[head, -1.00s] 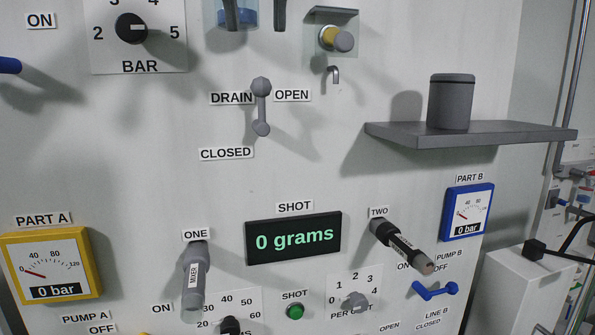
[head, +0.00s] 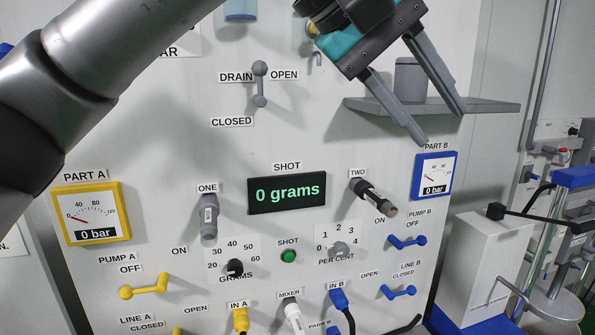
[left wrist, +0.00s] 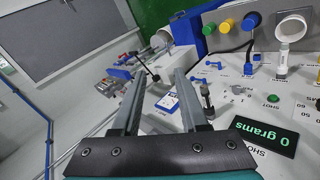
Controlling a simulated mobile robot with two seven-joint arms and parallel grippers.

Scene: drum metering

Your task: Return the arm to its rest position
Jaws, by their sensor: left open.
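My left arm comes in from the left across the top of the head view. Its gripper (head: 443,123) is open and empty, with two long grey fingers pointing down and right in front of the grey shelf (head: 495,106). It partly covers the grey canister (head: 410,76) on that shelf. In the left wrist view the same open fingers (left wrist: 156,85) show with nothing between them. The white panel (head: 150,235) stands behind the gripper; whether they touch cannot be told. My right gripper is not in view.
The panel carries a drain lever (head: 260,84), a shot display (head: 287,192) reading 0 grams, the Part A gauge (head: 92,214), the Part B gauge (head: 435,176) and a protruding handle marked TWO (head: 373,196). A white box (head: 478,250) stands at the right.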

